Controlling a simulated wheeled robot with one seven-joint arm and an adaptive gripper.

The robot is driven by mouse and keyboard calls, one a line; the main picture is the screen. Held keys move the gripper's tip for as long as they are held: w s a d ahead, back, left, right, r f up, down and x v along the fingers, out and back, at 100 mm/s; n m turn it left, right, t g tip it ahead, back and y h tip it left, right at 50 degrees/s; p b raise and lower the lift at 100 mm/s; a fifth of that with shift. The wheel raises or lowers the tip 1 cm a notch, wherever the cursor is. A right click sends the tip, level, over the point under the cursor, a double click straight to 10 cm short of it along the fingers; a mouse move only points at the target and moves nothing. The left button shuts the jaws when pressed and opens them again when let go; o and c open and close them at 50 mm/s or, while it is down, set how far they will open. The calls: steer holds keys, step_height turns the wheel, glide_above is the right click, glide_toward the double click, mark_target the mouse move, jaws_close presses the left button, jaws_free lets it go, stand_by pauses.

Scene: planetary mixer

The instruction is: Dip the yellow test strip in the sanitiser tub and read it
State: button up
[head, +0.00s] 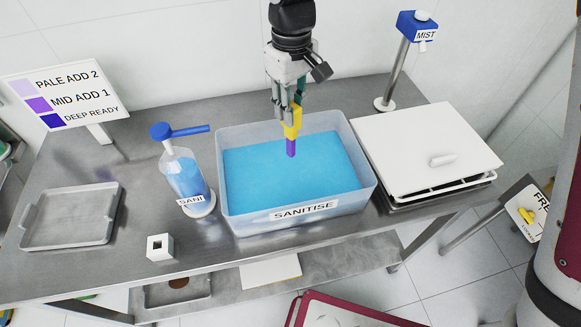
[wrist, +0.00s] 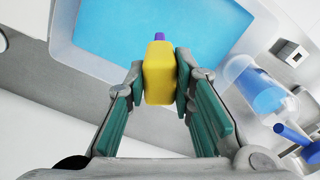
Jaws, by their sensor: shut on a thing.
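The yellow test strip (head: 292,125) is held in my gripper (head: 289,112), which is shut on its yellow body. Its lower tip is purple, close to the mid swatch on the colour chart, and points down over the blue liquid in the SANITISE tub (head: 234,135). The tip looks above the liquid, but I cannot tell the exact gap. The wrist view shows the strip (wrist: 160,75) between the green finger pads, with the purple tip beyond. The colour chart (head: 66,93) at the back left reads PALE ADD 2, MID ADD 1, DEEP READY.
The SANI pump bottle (head: 186,175) stands left of the tub. A small white block with a square hole (head: 160,247) is at the front edge. A metal tray (head: 71,217) lies left. A white-lidded container (head: 420,140) and the MIST dispenser (head: 418,27) are right.

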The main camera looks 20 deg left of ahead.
steer(key=shift+r+p, duration=0.4)
steer(key=shift+r, duration=2.1)
